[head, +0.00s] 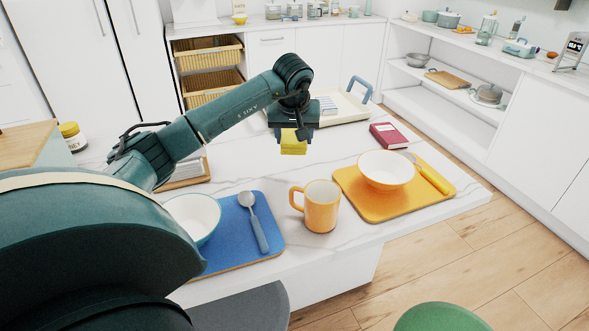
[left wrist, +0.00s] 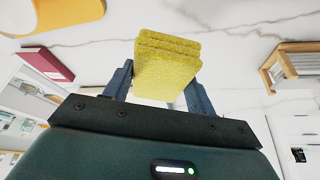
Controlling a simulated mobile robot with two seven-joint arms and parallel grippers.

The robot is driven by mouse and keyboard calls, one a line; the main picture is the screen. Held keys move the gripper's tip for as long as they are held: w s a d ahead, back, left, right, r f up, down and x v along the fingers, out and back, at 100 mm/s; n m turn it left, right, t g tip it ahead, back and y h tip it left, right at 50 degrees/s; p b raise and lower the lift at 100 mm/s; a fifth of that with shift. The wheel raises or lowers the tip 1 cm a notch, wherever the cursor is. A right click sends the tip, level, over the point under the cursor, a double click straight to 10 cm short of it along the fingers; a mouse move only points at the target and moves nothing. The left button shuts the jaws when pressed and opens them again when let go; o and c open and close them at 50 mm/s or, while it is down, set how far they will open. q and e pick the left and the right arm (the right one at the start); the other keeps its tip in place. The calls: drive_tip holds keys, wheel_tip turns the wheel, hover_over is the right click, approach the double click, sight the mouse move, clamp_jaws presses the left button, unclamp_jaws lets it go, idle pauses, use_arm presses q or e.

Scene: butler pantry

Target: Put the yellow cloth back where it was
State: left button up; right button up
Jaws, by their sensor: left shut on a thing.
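The yellow cloth (head: 293,142) is a small folded stack with several layers. My left gripper (head: 292,131) is shut on it and holds it over the white marble counter (head: 318,164), toward the back of the counter. In the left wrist view the cloth (left wrist: 168,68) sits between the two fingers of my left gripper (left wrist: 160,88). The cloth appears to be held above the counter, but how far above I cannot tell. My right gripper is in neither view.
A white tray (head: 352,109) with blue handles stands behind the cloth. A red book (head: 390,136) lies to its right. In front are an orange mug (head: 321,207), a blue mat (head: 229,257) with a bowl and spoon, and an orange mat (head: 372,208) with a bowl (head: 386,170).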

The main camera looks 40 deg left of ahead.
sight(294, 147)
use_arm(q)
wheel_tip(294, 147, down, 10)
drive_tip(key=shift+r+p, duration=0.1)
drive_tip(key=shift+p, duration=0.5)
drive_tip(key=shift+f, duration=0.2)
drive_tip(key=o, duration=0.9)
drive_tip(key=shift+s+d+r, duration=0.1)
drive_tip(key=shift+r, duration=0.4)
drive_tip(key=b+v, duration=0.1)
drive_tip(key=v, duration=1)
drive_tip(key=shift+s+d+r, duration=0.1)
drive_tip(key=shift+s+r, duration=0.05)
